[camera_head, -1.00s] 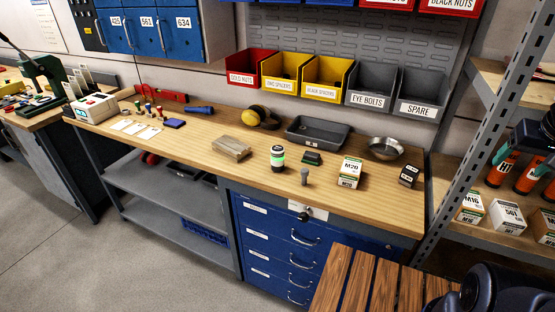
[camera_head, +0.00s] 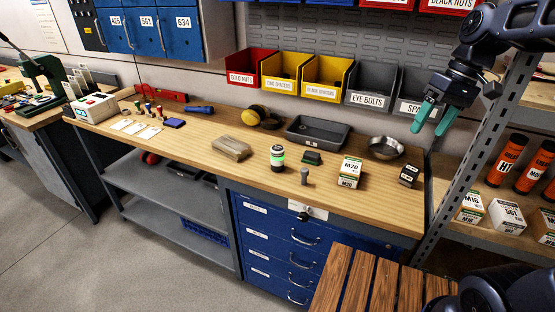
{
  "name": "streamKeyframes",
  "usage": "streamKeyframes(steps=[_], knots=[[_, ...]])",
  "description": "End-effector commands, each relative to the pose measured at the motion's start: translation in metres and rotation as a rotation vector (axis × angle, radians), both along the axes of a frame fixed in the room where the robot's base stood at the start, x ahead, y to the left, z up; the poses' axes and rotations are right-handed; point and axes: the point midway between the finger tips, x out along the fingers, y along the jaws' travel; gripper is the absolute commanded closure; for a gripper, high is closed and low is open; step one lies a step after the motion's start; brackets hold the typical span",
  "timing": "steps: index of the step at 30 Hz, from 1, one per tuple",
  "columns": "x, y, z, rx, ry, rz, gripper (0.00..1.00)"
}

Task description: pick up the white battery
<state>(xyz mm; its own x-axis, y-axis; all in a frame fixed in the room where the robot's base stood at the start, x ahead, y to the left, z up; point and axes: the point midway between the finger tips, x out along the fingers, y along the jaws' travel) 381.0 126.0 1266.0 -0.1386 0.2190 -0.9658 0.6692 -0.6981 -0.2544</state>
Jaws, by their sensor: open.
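I cannot pick out a white battery for certain. Several small upright cylinders (camera_head: 149,107) in mixed colours stand at the left of the wooden workbench (camera_head: 215,183); they are too small to tell whether one is the white battery. A dark cylinder with a pale green glowing band (camera_head: 277,158) stands mid-bench. A small grey upright piece (camera_head: 304,176) stands near the front edge. My gripper (camera_head: 430,131) has teal fingers, which are apart and empty.
A wooden block (camera_head: 231,148), a dark tray (camera_head: 318,131), an M20 box (camera_head: 350,171) and a metal bowl (camera_head: 385,149) stand on the bench. Coloured bins (camera_head: 325,80) hang behind. A grey rack post (camera_head: 478,150) rises at the right.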

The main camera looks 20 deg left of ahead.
Motion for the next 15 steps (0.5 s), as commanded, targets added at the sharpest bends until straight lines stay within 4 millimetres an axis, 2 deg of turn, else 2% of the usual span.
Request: streamKeyframes(steps=[1, 7, 15], knots=[[0.008, 0.014, 0.000, -0.009, 0.003, 0.034, 0.28], [0.043, 0.065, -0.007, -0.049, -0.026, 0.135, 0.28], [0.083, 0.143, -0.028, -0.097, -0.071, 0.269, 0.28]])
